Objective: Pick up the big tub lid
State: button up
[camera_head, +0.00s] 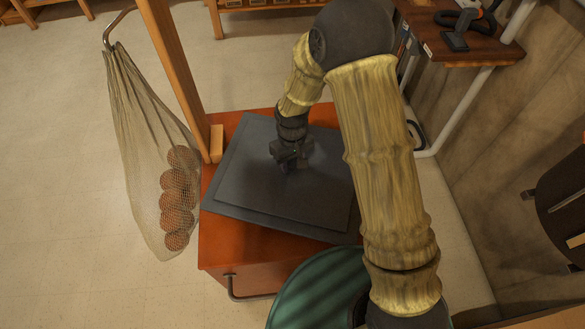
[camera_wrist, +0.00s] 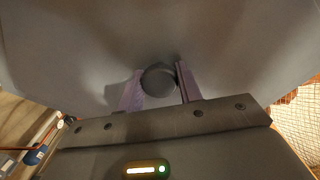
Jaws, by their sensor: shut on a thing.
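The big tub lid (camera_head: 248,185) is a dark grey, roughly square plate with a lower rim. It lies over the top of an orange-red cabinet, turned a little relative to it. My gripper (camera_head: 290,166) points down at the middle of the lid. In the wrist view the lid (camera_wrist: 235,50) fills most of the picture. Its round dark knob (camera_wrist: 158,80) sits between my two fingers, and my gripper is shut on it. I cannot tell whether the lid is resting or slightly raised.
The orange-red cabinet (camera_head: 262,262) has a metal handle on its front. A net of balls (camera_head: 177,200) hangs at its left beside a wooden post (camera_head: 178,75). A wooden shelf (camera_head: 460,45) with tools stands at the upper right. Floor is clear on the left.

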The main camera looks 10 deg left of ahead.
aim_at(293, 161)
notch_tip(293, 161, up, 6)
jog(key=shift+f, duration=0.25)
jog(key=shift+w, duration=0.1)
dwell(0.4)
